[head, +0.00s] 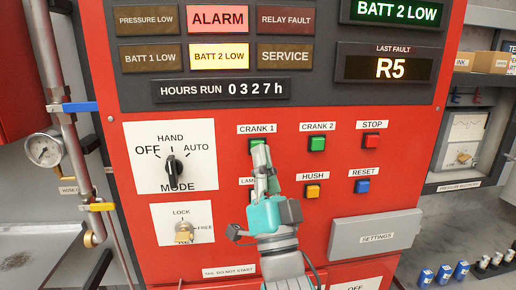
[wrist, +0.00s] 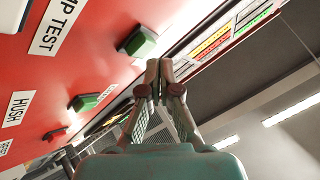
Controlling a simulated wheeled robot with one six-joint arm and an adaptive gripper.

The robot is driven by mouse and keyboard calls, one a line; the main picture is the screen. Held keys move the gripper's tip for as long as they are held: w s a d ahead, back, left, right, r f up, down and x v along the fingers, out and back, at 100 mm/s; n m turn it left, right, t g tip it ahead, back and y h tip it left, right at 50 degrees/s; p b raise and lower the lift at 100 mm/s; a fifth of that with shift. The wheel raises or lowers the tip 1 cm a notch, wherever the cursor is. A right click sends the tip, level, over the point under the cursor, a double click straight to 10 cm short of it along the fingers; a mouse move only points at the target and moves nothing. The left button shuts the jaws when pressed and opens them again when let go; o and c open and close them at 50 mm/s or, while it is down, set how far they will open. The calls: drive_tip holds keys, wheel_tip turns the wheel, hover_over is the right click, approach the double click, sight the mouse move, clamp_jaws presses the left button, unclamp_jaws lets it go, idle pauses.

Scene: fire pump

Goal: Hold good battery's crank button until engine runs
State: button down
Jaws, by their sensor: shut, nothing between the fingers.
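The green CRANK 1 button (head: 255,144) is on the red panel, partly hidden by my gripper's tips in the head view. It also shows in the wrist view (wrist: 138,41). My gripper (head: 261,158) is shut and empty, its tips just in front of this button. In the wrist view the fingertips (wrist: 160,72) appear beside the button with a visible gap. The green CRANK 2 button (head: 317,144) is to the right. The BATT 2 LOW lamp (head: 219,56) is lit yellow; the BATT 1 LOW lamp (head: 151,58) is dim. The upper display (head: 398,11) reads BATT 2 LOW.
The red STOP button (head: 371,141), yellow HUSH button (head: 313,191) and blue RESET button (head: 362,186) are close by. The MODE knob (head: 173,170) stands upright towards HAND. ALARM (head: 218,19) is lit; the fault display (head: 389,67) reads R5. A grey SETTINGS cover (head: 376,234) is lower right.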

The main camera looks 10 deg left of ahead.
drive_tip(key=shift+w, duration=0.3)
drive_tip(key=shift+w+a, duration=0.2)
drive_tip(key=shift+w, duration=0.3)
idle(2.2)
idle(0.3)
drive_tip(key=shift+s+d, duration=0.25)
drive_tip(key=shift+s, duration=0.65)
drive_tip(key=s, duration=0.2)
drive_tip(key=s+d, duration=0.1)
drive_tip(key=s, duration=0.1)
drive_tip(key=shift+s+d, duration=0.2)
drive_tip(key=shift+s, duration=0.2)
drive_tip(key=shift+f, duration=0.1)
